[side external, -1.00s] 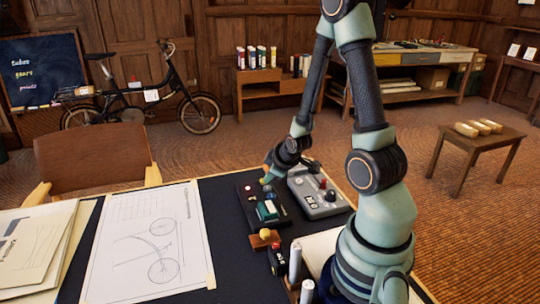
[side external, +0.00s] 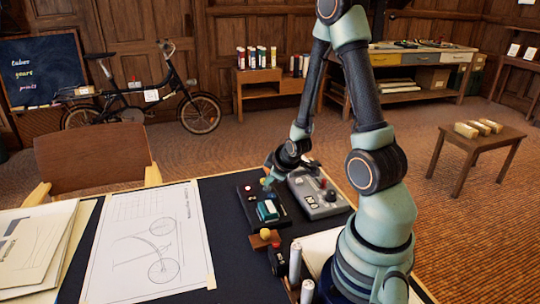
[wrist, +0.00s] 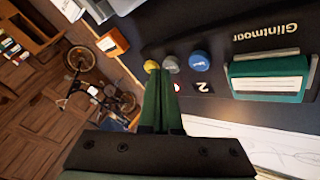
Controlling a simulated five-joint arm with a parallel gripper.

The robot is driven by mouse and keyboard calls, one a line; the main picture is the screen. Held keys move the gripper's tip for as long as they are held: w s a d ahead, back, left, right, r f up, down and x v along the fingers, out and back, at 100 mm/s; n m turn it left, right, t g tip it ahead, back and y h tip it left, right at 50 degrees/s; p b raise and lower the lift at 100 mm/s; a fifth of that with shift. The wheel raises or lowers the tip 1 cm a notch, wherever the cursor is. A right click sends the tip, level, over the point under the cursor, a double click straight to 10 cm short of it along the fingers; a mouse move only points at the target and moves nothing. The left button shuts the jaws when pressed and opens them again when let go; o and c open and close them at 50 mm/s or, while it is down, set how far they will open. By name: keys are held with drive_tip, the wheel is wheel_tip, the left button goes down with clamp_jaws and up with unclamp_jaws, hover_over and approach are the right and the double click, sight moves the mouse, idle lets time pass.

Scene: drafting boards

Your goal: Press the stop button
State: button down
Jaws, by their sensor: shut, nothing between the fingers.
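The black control box (side external: 246,208) lies on the dark desk mat, with a red button (side external: 248,188) near its left edge. In the wrist view the box (wrist: 215,42) carries the word "Glintmoar", a green block (wrist: 268,78), and blue (wrist: 200,61), grey (wrist: 170,63) and yellow (wrist: 150,66) round buttons in a row. A small red round mark (wrist: 178,87) and a "2" label are beside my fingers. I cannot read which one is stop. My gripper (side external: 268,184) is shut and empty, pointing down at the box's far end; its fingertips (wrist: 165,73) appear close to the yellow and grey buttons. Contact is unclear.
A grey control box (side external: 322,207) with a red-topped lever stands right of the black one. A yellow knob on a wooden block (side external: 264,237) and white cylinders (side external: 295,262) are nearer the camera. A bicycle drawing (side external: 140,240) lies at left.

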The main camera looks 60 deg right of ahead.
drive_tip(key=shift+f, duration=0.35)
idle(0.5)
idle(0.3)
drive_tip(key=shift+r, duration=0.8)
drive_tip(key=s+a+r+m+y, duration=0.1)
drive_tip(key=a+r+y, duration=0.1)
drive_tip(key=a+r, duration=0.8)
drive_tip(key=s+a+r+m+y, duration=0.1)
drive_tip(key=s+a+r+y, duration=0.1)
drive_tip(key=a+r, duration=0.8)
drive_tip(key=shift+a+r+g, duration=0.25)
drive_tip(key=shift+a+g, duration=0.05)
drive_tip(key=shift+a, duration=0.05)
